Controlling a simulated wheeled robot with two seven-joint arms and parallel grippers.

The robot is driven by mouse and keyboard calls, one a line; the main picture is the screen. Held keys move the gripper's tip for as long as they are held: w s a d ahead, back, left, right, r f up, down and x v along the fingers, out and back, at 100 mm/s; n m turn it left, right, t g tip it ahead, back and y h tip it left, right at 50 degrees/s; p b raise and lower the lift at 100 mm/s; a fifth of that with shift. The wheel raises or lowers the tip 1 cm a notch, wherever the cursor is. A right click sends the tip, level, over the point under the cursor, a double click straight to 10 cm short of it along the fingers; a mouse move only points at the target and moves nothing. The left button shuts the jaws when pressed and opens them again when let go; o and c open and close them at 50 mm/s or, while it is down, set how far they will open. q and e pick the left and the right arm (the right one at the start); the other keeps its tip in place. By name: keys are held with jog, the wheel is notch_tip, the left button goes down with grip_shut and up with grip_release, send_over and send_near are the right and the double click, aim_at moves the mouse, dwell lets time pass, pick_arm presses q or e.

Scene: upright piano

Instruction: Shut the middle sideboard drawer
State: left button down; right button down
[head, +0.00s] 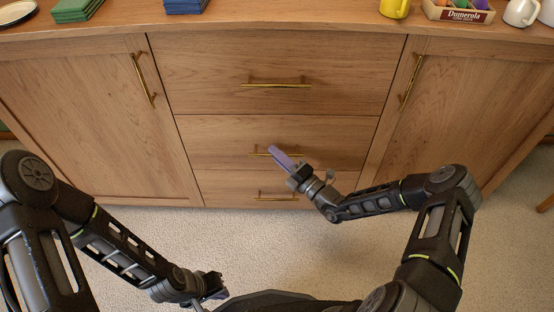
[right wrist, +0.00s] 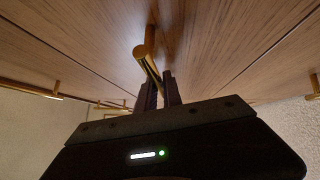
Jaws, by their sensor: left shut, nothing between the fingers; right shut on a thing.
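The wooden sideboard has a stack of drawers in its centre. The middle drawer (head: 215,140) has a brass bar handle (head: 256,154), and its front looks level with the drawer fronts above and below. My right gripper (head: 280,157) is at this handle and partly covers it. In the right wrist view the gripper (right wrist: 160,88) is shut on the brass handle (right wrist: 146,58), which passes between its dark fingers. My left gripper (head: 218,286) is shut and empty, low over the carpet and away from the sideboard.
The top drawer (head: 330,65) and bottom drawer (head: 230,190) look shut. Cupboard doors flank them, left (head: 90,110) and right (head: 440,110). Green books (head: 75,10), a yellow mug (head: 394,8) and a small crate (head: 457,13) stand on top. Carpet (head: 150,222) in front is clear.

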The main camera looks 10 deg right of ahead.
jog(key=c, duration=1.5)
grip_release()
jog(key=shift+w+d, duration=0.1)
jog(key=shift+w, duration=0.1)
jog(key=shift+s, duration=0.1)
jog(key=p+v, duration=0.1)
jog(key=v, duration=0.6)
jog(key=shift+s, duration=0.3)
jog(key=shift+d+f, duration=0.1)
